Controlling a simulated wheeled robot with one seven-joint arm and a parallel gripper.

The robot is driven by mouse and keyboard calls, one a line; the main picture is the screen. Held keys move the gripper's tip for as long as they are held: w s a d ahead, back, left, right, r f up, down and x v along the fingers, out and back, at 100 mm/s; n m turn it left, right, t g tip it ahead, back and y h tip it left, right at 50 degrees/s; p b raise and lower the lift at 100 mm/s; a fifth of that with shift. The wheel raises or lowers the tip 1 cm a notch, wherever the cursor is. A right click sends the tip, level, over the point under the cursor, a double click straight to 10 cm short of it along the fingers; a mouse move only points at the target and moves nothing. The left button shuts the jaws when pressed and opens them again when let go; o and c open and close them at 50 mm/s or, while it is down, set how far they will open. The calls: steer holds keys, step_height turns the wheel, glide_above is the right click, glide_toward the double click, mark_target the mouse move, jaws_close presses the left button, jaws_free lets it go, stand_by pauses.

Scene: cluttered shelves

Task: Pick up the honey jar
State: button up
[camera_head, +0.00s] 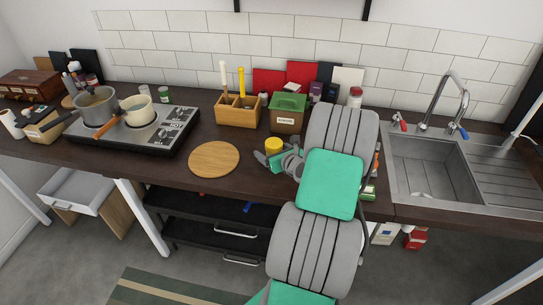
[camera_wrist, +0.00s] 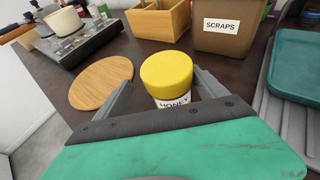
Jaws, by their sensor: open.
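The honey jar (camera_wrist: 168,78) has a yellow lid and a white label reading HONEY. It stands upright on the dark counter. In the head view its yellow lid (camera_head: 273,144) shows just beyond my gripper (camera_head: 275,159). In the wrist view my gripper (camera_wrist: 163,92) is open, with one finger to the left of the jar and one to the right. The jar stands between the fingers, and I cannot tell whether either finger touches it. The lower part of the jar is hidden behind the gripper's body.
A round wooden board (camera_head: 214,159) lies left of the jar. Behind stand a brown SCRAPS bin (camera_head: 287,121) and a wooden utensil box (camera_head: 237,117). A stove (camera_head: 137,139) with pots is at left, a sink (camera_head: 430,165) at right. The counter between board and jar is clear.

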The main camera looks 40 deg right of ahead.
steer(key=shift+c, duration=0.3)
jaws_close()
steer(key=shift+r, duration=0.1)
stand_by(0.6)
